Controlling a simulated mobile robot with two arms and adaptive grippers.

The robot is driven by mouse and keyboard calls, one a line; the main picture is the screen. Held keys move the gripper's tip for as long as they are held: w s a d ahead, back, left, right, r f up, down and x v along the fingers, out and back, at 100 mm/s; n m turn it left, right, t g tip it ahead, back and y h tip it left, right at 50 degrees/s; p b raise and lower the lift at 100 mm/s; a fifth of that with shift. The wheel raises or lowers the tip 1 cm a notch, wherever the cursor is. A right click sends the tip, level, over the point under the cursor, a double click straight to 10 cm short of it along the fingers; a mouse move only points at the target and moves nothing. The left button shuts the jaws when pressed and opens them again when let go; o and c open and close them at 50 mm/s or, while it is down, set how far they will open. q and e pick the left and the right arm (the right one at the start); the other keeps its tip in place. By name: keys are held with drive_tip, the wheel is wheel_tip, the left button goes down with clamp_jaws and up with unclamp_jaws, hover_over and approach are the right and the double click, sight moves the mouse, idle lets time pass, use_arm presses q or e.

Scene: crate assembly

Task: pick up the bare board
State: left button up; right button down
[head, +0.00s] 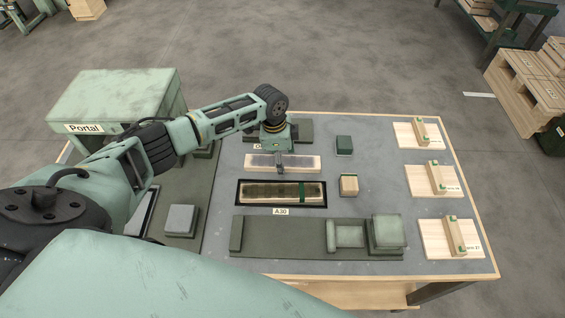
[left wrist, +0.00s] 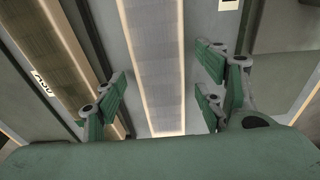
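A board (head: 304,163) with a plain grey top and pale wood edges lies across the middle of the table. It also runs lengthwise through the left wrist view (left wrist: 156,60). My left gripper (head: 280,166) points down over the middle of this board. In the left wrist view its green fingers (left wrist: 163,100) are spread wide, one side left of the board and the other right, with gaps to its edges. I cannot tell whether the fingertips reach down beside the board. The gripper holds nothing. My right gripper is not in view.
A darker board (head: 270,191) with a green band lies in a black recess labelled A30, close in front. A wooden block (head: 348,184) and a green block (head: 344,144) stand to the right. A dark fixture (head: 290,235) lies in front. Several wooden panels (head: 433,190) line the right side.

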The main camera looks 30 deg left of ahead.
sight(284, 161)
use_arm(q)
drive_tip(key=c, duration=1.2)
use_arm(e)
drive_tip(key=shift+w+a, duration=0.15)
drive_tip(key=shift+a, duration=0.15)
use_arm(q)
drive_tip(key=shift+r, duration=0.1)
